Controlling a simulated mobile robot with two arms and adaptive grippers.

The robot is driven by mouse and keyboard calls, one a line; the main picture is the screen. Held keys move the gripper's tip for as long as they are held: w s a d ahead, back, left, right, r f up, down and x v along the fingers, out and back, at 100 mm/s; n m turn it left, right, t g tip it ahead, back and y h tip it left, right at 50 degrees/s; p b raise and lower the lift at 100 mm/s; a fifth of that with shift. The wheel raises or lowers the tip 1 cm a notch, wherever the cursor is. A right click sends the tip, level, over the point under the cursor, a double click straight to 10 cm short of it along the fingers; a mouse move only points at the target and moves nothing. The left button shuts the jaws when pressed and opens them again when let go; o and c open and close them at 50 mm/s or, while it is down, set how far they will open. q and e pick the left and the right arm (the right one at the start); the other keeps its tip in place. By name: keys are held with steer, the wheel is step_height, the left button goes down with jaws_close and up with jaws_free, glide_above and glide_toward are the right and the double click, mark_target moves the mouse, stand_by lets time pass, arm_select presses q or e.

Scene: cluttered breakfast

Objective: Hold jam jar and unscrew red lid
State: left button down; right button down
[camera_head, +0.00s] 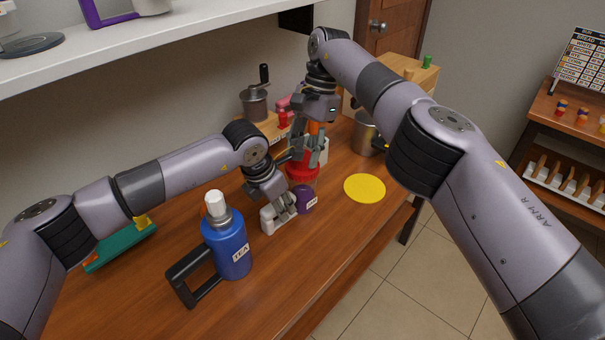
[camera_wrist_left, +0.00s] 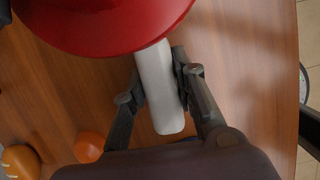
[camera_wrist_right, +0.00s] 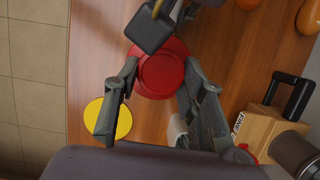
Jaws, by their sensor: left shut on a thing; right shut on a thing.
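The red-lidded jar (camera_head: 302,176) stands on the table, partly hidden by both grippers. My right gripper (camera_head: 308,150) reaches down over it from above. In the right wrist view its fingers lie on both sides of the round red lid (camera_wrist_right: 160,74). My left gripper (camera_head: 276,212) is low beside the jar, shut on a slim white piece (camera_wrist_left: 158,88). In the left wrist view the red lid (camera_wrist_left: 100,22) is large and covers the upper end of this piece. I cannot tell whether the piece is joined to the jar.
A blue tea flask (camera_head: 229,246) stands in front. A yellow disc (camera_head: 365,188) lies to the right. A grinder (camera_head: 255,105) and a metal pot (camera_head: 364,134) stand behind. The front table edge is clear.

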arm_select(q)
steer(key=shift+f, duration=0.1)
arm_select(e)
steer(key=shift+r, duration=1.4)
arm_select(q)
steer(key=c, duration=1.2)
jaws_free()
steer(key=o, duration=1.1)
steer(key=shift+v, duration=3.85)
